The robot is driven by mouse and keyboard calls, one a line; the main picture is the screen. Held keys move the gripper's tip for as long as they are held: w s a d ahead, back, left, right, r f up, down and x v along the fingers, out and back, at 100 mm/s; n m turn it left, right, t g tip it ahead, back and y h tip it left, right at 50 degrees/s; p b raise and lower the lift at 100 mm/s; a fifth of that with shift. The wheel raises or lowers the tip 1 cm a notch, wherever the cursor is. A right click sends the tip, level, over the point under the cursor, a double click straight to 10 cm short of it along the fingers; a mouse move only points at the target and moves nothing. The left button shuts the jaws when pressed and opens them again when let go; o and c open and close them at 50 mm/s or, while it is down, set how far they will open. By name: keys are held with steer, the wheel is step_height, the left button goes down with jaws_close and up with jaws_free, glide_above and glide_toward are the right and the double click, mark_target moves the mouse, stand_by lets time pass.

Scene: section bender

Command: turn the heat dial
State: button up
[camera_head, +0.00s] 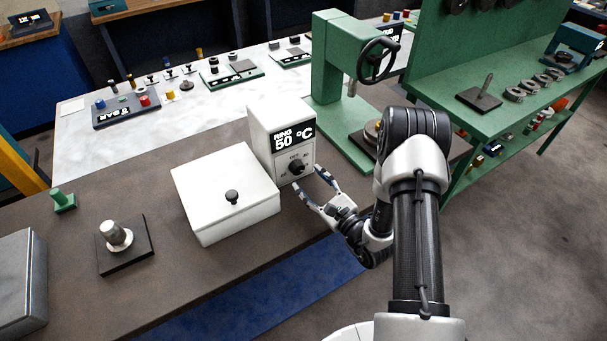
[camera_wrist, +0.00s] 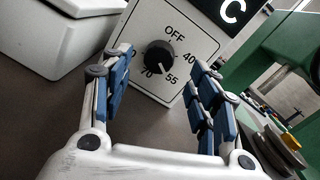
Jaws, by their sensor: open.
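The black heat dial (camera_head: 296,167) is on the front of a white heater box (camera_head: 268,118) whose display reads "RING 50 °C". In the wrist view the dial (camera_wrist: 158,57) sits amid the marks OFF, 40, 55 and 70, and its pale pointer line seems to point down towards 55. My gripper (camera_head: 308,180) is open in front of the dial. In the wrist view its blue-padded fingers (camera_wrist: 159,72) stand to the left and right of the dial, apart from it.
A white lidded box (camera_head: 222,198) with a black knob stands left of the heater. A green press (camera_head: 335,75) with a handwheel stands behind it to the right. A dark plate with a metal peg (camera_head: 125,245) lies at the left. The bench front is clear.

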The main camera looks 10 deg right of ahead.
steer(key=v, duration=0.7)
stand_by(0.3)
